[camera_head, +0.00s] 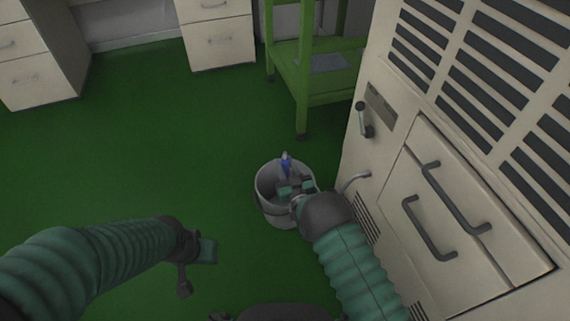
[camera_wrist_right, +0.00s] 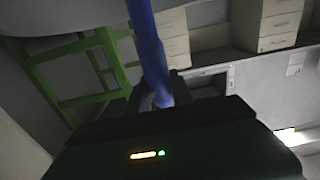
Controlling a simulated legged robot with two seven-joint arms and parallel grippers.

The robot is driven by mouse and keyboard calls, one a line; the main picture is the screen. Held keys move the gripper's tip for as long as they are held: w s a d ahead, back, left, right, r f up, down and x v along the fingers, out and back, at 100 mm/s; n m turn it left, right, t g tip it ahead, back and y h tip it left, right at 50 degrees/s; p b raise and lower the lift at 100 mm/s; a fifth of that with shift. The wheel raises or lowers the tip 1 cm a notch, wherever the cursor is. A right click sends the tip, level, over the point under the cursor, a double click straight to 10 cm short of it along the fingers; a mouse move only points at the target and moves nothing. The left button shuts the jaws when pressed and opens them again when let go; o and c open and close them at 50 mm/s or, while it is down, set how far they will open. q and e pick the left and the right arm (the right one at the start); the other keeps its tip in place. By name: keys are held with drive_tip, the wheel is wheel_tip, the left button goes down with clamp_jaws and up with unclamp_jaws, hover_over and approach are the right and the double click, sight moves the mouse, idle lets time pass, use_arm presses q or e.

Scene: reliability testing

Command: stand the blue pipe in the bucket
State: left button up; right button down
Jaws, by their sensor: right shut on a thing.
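The bucket (camera_head: 266,207) is a light grey round pail on the green floor, beside the cream cabinet. My right gripper (camera_head: 288,184) is over the bucket's opening and shut on the blue pipe (camera_head: 286,163). The pipe shows as a short blue piece with a pale tip in the head view; its lower end is hidden. In the right wrist view the blue pipe (camera_wrist_right: 148,45) runs up out of the jaws (camera_wrist_right: 160,98). My left gripper (camera_head: 197,268) hangs to the left of the bucket, with its two fingers apart and nothing between them.
The cream cabinet (camera_head: 400,168) with dark handles stands close to the bucket's right side. A green shelf frame (camera_head: 305,85) stands behind. Drawer units (camera_head: 220,38) are at the back. The green floor (camera_head: 140,150) left of the bucket is clear.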

drive_tip(key=c, duration=1)
unclamp_jaws()
drive_tip(key=shift+c, duration=0.2)
drive_tip(key=p+v, duration=0.9)
drive_tip(key=v, duration=0.8)
drive_tip(key=shift+p, duration=0.3)
